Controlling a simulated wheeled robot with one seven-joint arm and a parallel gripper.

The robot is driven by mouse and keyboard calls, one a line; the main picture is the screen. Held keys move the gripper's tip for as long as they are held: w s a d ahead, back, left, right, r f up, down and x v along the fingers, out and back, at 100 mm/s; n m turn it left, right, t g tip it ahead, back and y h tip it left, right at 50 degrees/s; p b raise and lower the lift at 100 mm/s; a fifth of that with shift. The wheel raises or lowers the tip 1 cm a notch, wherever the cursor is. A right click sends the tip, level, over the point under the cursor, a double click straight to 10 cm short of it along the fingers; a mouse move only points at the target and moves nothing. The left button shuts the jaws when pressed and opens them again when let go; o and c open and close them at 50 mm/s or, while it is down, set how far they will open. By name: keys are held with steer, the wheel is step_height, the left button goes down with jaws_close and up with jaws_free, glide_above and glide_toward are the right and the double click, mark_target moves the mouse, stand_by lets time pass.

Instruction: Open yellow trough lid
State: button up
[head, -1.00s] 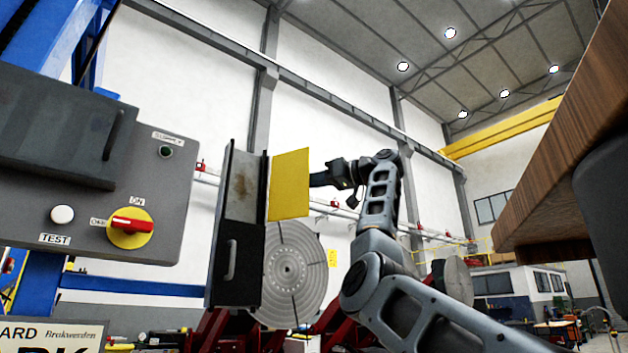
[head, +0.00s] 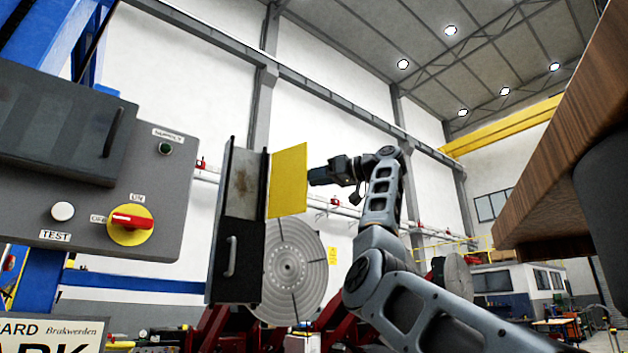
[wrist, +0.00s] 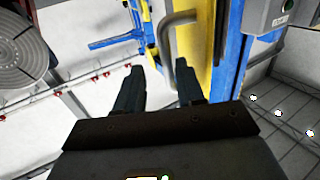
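The yellow lid (head: 287,181) stands out to the right from the upper part of the tall dark trough (head: 222,220) in the head view. In the wrist view the yellow lid (wrist: 201,45) shows nearly edge-on, with a grey bar handle (wrist: 166,35) on its left side. My gripper (head: 314,176) is just right of the lid in the head view, with a small gap between them. In the wrist view my gripper (wrist: 159,68) is open, its two dark fingers apart. The handle is ahead of the gap between the fingertips; I see nothing clamped.
A grey control box (head: 150,185) with a red switch is at left. A round slotted disc (head: 292,272) is behind and below the lid. A wooden board edge (head: 560,150) overhangs at right.

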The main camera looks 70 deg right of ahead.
steer(key=s+b, duration=0.2)
steer(key=s, duration=0.5)
steer(key=shift+s+a, duration=0.15)
steer(key=shift+s, duration=0.05)
stand_by(0.3)
